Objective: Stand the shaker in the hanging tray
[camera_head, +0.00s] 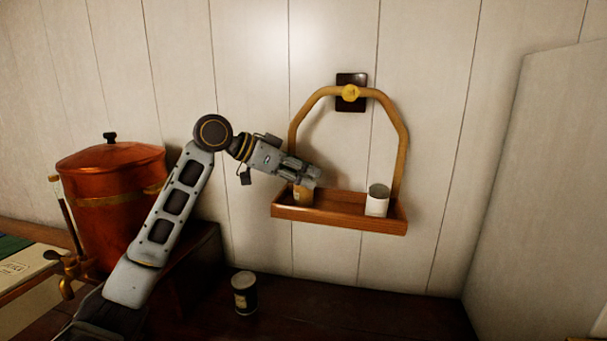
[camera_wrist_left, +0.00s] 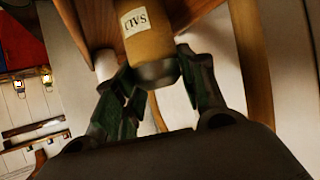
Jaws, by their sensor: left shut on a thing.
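The shaker (camera_head: 302,195) is a tan cylinder at the left end of the hanging tray (camera_head: 340,218). In the left wrist view the shaker (camera_wrist_left: 142,30) shows a pale label reading SALT and a grey metal cap. My left gripper (camera_head: 309,178) comes in from the left and is shut on the shaker's cap end. In the wrist view its fingers (camera_wrist_left: 158,82) flank the cap. The shaker's base is hidden behind the tray's front wall, so I cannot tell whether it touches the tray floor. My right gripper is not in view.
A white can (camera_head: 377,203) stands at the tray's right end. A dark can (camera_head: 244,293) stands on the counter below. A copper urn (camera_head: 110,205) is at left.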

